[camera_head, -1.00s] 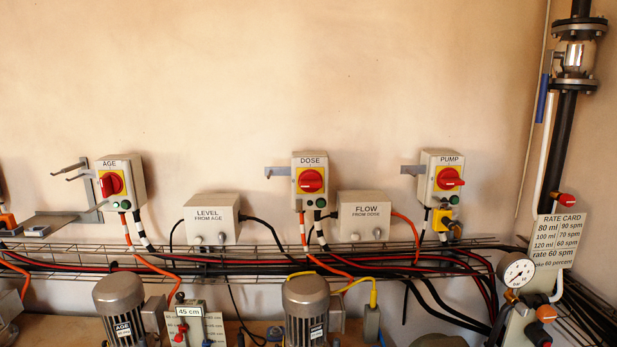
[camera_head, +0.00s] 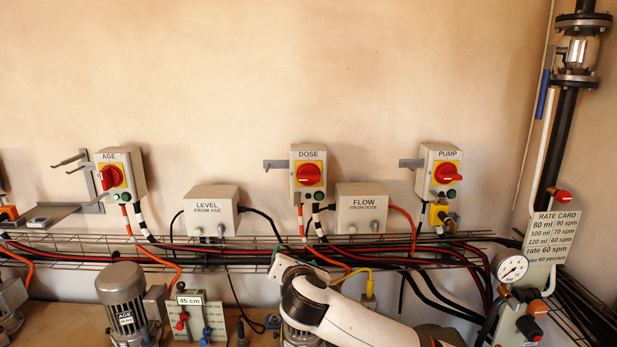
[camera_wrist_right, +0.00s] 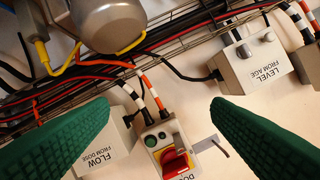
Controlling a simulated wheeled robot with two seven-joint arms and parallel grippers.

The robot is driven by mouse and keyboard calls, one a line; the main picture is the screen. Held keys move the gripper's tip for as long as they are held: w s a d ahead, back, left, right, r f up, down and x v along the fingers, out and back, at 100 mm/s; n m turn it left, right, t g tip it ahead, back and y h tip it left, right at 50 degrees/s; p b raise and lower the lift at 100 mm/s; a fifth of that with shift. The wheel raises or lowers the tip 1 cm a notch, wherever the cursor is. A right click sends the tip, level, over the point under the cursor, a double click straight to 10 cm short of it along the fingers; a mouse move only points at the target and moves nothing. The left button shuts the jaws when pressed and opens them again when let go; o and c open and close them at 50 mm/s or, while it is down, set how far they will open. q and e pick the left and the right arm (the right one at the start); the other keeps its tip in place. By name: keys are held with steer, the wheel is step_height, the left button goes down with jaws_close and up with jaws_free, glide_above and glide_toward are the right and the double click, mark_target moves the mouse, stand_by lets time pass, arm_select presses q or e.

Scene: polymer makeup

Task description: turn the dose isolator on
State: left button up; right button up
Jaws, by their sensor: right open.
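The dose isolator (camera_head: 308,168) is a pale box on the wall, labelled DOSE, with a red rotary knob (camera_head: 308,174) on a yellow plate and a green button below. The knob's exact angle is hard to read. In the right wrist view the isolator (camera_wrist_right: 151,136) appears upside down at the lower middle, its red knob (camera_wrist_right: 177,162) near the bottom edge. My right gripper (camera_wrist_right: 160,106) is open, its two green fingers apart with the isolator showing between them and nothing held. In the head view my right arm reaches up from the bottom, below the dose isolator. My left gripper is out of view.
The AGE isolator (camera_head: 120,173) and PUMP isolator (camera_head: 438,170) flank it. The LEVEL box (camera_head: 212,212) and FLOW box (camera_head: 361,209) sit lower on either side. A wire cable tray (camera_head: 240,246) with cables runs below. A grey bracket (camera_head: 276,164) sticks out at the isolator's left.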

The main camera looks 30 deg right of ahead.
mark_target(309, 179)
steer(key=w+d+r+n+t+h, duration=0.1)
steer(key=d+r+n+t+h, duration=0.2)
steer(key=r, duration=1)
steer(key=shift+n+g, duration=0.4)
steer(key=shift+n, duration=0.2)
steer(key=p+x, duration=0.2)
steer(key=x, duration=0.3)
steer(key=d+p+x, duration=0.1)
steer(key=p+x, duration=0.1)
steer(key=x, duration=0.3)
steer(key=shift+w+d+r, duration=0.1)
steer(key=shift+r, duration=0.15)
steer(key=shift+p+x, duration=0.35)
steer(key=shift+x, duration=0.6)
steer(key=shift+f, duration=0.2)
steer(key=shift+c, duration=0.2)
steer(key=c, duration=0.9)
steer(key=shift+c, duration=0.2)
